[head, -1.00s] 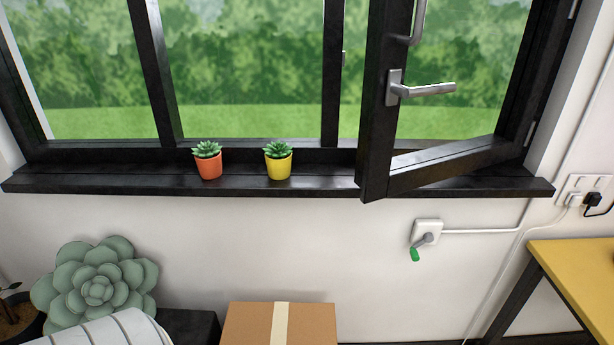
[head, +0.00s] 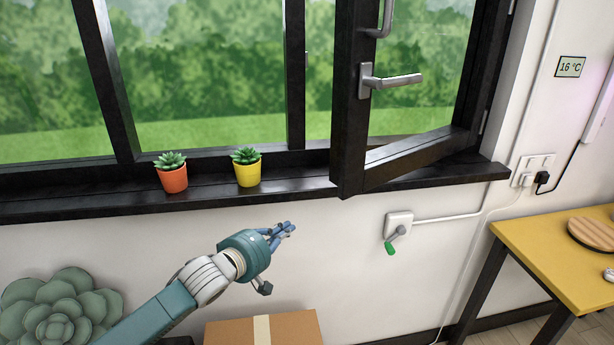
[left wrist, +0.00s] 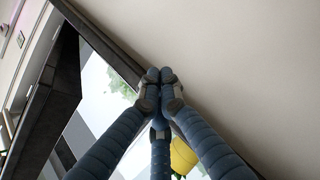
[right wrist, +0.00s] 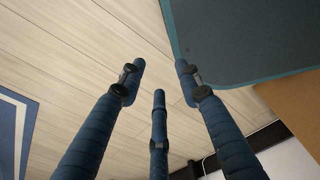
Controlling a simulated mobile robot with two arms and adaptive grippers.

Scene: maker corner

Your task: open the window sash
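The dark-framed window sash (head: 352,130) stands partly open, swung into the room on its right-hand hinges. Its grey lever handle (head: 392,80) points right, and a curved grey pull (head: 385,20) sits above it. My left gripper (head: 290,228) is below the sill, left of and below the sash's lower free corner, apart from it. In the left wrist view its fingertips (left wrist: 160,76) meet with nothing between them. A dark frame part (left wrist: 55,95), likely the sash, shows at left there. My right gripper (right wrist: 160,75) is open and empty above the floor, outside the head view.
An orange pot (head: 172,178) and a yellow pot (head: 247,173) with succulents stand on the dark sill (head: 290,188), left of the sash. A wall crank (head: 397,232) is below it. A carton (head: 290,328) stands below; a yellow table (head: 550,250) is at right.

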